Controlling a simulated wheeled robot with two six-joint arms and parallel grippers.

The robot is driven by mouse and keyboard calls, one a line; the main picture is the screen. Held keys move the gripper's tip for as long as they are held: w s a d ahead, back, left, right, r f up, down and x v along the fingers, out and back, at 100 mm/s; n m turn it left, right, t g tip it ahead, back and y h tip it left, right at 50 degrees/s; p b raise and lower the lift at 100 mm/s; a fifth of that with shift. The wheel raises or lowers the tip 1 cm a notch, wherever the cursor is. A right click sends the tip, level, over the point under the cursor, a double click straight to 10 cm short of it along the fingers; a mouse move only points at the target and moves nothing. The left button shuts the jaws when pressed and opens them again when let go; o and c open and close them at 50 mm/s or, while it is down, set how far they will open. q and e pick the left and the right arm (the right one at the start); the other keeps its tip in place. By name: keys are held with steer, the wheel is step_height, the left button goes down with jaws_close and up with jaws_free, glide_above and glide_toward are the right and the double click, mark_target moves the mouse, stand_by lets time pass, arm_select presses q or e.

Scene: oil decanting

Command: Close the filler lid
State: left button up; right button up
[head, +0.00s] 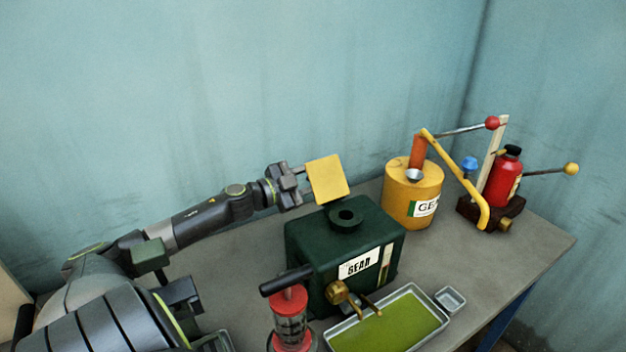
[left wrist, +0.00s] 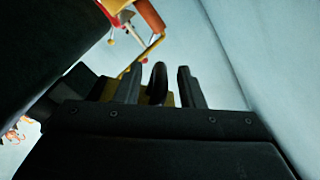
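The filler lid (head: 326,178) is a yellow square plate. It stands tilted up, open, above the dark green gear box (head: 305,245). The round dark filler neck (head: 346,216) on the box top is uncovered. My left gripper (head: 304,184) is at the lid's left side, its fingers pointing toward it. In the left wrist view, the left gripper's fingers (left wrist: 159,85) are apart, with a dark rounded piece showing between them and a bit of yellow behind. I cannot tell whether the fingers touch the lid. My right gripper is not in view.
A green-filled tray (head: 335,341) and brass tap (head: 338,291) are in front of the box. A red pump with black handle (head: 287,281) stands front left. A yellow can (head: 401,205) and a red bottle (head: 503,180) by a lever stand are right. The wall is behind.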

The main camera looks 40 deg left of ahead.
arm_select(q)
steer(key=shift+w, duration=0.1)
jaws_close()
stand_by(0.3)
steer(key=shift+r, duration=0.1)
